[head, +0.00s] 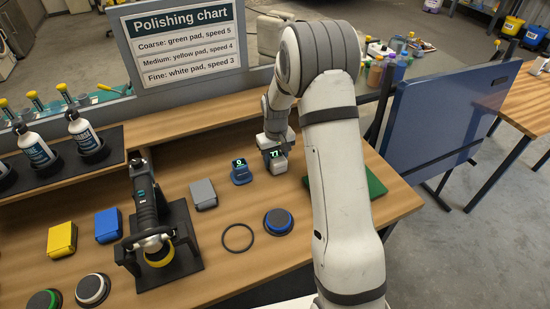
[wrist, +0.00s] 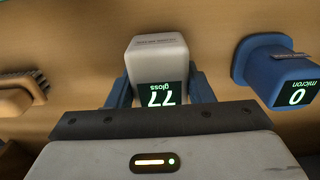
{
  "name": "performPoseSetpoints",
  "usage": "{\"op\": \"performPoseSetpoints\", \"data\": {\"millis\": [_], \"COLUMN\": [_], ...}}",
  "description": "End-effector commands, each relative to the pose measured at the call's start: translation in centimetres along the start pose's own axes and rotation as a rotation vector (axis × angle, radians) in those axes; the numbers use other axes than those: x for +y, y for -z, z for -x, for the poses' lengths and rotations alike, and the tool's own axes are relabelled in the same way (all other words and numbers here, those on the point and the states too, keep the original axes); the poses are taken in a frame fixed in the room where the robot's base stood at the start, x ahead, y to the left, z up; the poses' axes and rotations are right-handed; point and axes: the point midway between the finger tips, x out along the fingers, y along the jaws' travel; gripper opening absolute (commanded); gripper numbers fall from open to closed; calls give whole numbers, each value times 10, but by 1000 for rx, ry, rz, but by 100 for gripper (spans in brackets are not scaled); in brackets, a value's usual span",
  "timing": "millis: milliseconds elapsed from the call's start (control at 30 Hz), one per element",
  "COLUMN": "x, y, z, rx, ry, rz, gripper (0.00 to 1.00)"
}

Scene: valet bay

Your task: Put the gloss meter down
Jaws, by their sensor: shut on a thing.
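The gloss meter (head: 279,166) is a pale box with a dark display reading 77. It is at the right part of the wooden bench (head: 160,127), at or just above its top; I cannot tell whether it touches. In the wrist view the gloss meter (wrist: 158,58) sits upside down in the picture, between the two blue fingers of my gripper (wrist: 157,90). My gripper is shut on it. My gripper (head: 274,143) reaches it from behind in the head view, partly hidden by the meter.
A blue micron gauge (head: 241,173) reading 0 stands close to the left of the meter. A grey block (head: 203,194), a black ring (head: 238,238) and a blue-rimmed pad (head: 278,222) lie nearby. A green mat (head: 376,183) is partly behind my arm. A brush (wrist: 22,92) shows in the wrist view.

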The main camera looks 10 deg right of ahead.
Motion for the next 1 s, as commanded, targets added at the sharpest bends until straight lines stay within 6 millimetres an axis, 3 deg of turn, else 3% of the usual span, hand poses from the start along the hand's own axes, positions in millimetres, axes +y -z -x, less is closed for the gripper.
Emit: {"op": "performPoseSetpoints", "data": {"millis": [33,67,300,667,1000], "x": [0,0,0,1,1], "y": [0,0,0,0,1], "z": [-4,-2,-2,6,75], "rx": [0,0,0,2,5], "ry": [0,0,0,0,-1], "rz": [0,0,-1,-2,-2], "gripper": [23,49,69,69,69]}}
